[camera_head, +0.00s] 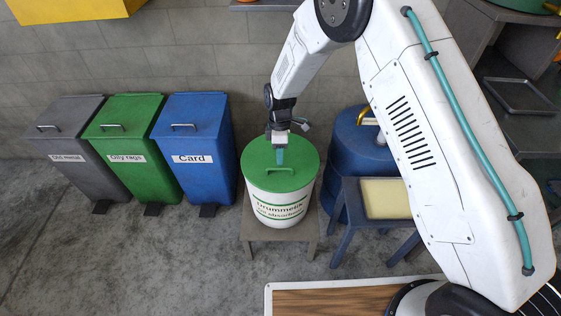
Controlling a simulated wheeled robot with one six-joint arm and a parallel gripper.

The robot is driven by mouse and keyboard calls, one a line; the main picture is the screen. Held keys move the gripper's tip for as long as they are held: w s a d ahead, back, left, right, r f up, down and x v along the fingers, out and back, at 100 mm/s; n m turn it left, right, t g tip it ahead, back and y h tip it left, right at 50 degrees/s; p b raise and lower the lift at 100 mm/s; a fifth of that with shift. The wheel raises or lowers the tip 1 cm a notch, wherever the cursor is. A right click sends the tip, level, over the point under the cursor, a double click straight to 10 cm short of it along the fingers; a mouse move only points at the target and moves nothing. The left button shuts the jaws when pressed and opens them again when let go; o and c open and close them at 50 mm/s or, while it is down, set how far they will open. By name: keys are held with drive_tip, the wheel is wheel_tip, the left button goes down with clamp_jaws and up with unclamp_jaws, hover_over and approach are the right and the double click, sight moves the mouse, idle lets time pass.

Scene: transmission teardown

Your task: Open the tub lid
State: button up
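The tub (279,209) is white with green lettering and stands upright on a small low stand. Its round green lid (257,158) lies flat on top, seated on the rim. A thin green bar handle (272,170) rises from the lid's middle. My gripper (280,161) points down over the lid, with teal fingers just behind the handle in the picture. I cannot tell whether the fingers touch the handle or the lid. The fingers overlap in this view, so their opening does not show.
Grey, green and blue bins (193,150) stand in a row to the left. A blue drum (346,148) stands close on the tub's right, behind a blue stand with a yellowish pad (386,199). The tub's stand (312,235) is small. The floor at front left is clear.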

drive_tip(key=shift+s+f, duration=0.2)
drive_tip(key=shift+f, duration=0.75)
drive_tip(key=shift+s+f, duration=0.2)
drive_tip(key=shift+f, duration=0.75)
clamp_jaws()
drive_tip(key=shift+r, duration=0.2)
